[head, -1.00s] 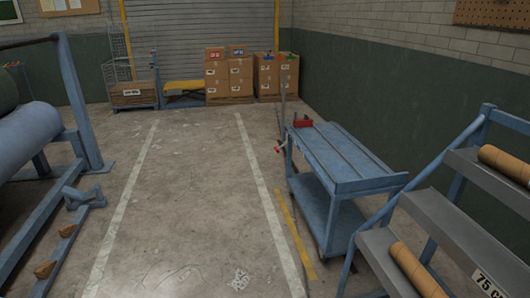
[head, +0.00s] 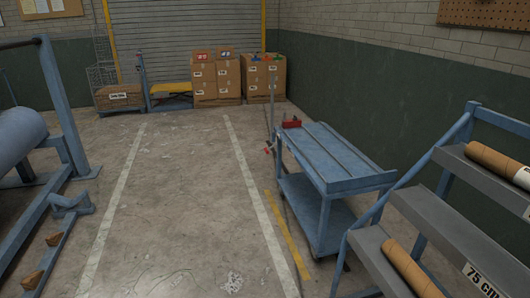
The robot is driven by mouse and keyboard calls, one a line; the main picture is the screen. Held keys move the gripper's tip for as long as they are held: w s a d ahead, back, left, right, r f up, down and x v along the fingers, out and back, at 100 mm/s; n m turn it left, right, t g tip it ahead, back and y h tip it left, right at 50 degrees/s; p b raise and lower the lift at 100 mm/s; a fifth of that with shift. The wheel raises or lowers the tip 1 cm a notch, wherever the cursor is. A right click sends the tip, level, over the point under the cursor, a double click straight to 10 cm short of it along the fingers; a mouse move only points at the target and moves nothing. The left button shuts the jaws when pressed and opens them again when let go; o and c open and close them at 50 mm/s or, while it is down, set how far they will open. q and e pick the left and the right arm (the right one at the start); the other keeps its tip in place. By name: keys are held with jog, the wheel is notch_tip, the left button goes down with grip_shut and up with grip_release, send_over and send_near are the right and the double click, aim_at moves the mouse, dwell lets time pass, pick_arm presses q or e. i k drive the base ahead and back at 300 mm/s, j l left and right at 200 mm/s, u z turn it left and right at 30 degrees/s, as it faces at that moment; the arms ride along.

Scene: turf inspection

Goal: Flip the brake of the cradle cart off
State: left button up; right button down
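A blue two-level cart (head: 330,165), which looks like the cradle cart, stands right of centre near the green wall. Its top has long grooves, and a red piece (head: 291,123) sits at its far end. An upright grey pole (head: 272,100) rises by that far end. A small red-tipped part (head: 268,150) shows low at the pole, at the cart's far left corner; it may be the brake lever, but it is too small to tell its setting. Neither of my grippers shows in the head view.
A stepped rack (head: 428,212) with cardboard tubes (head: 408,268) stands at the right, close to the cart's near end. A blue roller frame (head: 68,110) is at the left. Cardboard boxes (head: 216,80) stand by the shutter. The floor lane (head: 180,200) between white lines is clear.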

aim_at(266, 150)
jog(key=i+u, duration=0.35)
jog(key=i, duration=0.95)
jog(key=i+z, duration=0.1)
jog(key=i, duration=0.4)
jog(key=i+j+z, duration=0.15)
jog(key=i, duration=0.4)
jog(key=i+j+z, duration=0.1)
jog(key=i, duration=0.4)
jog(key=i+j+z, duration=0.1)
jog(key=i, duration=0.45)
jog(key=i+j+z, duration=0.6)
jog(key=i, duration=0.15)
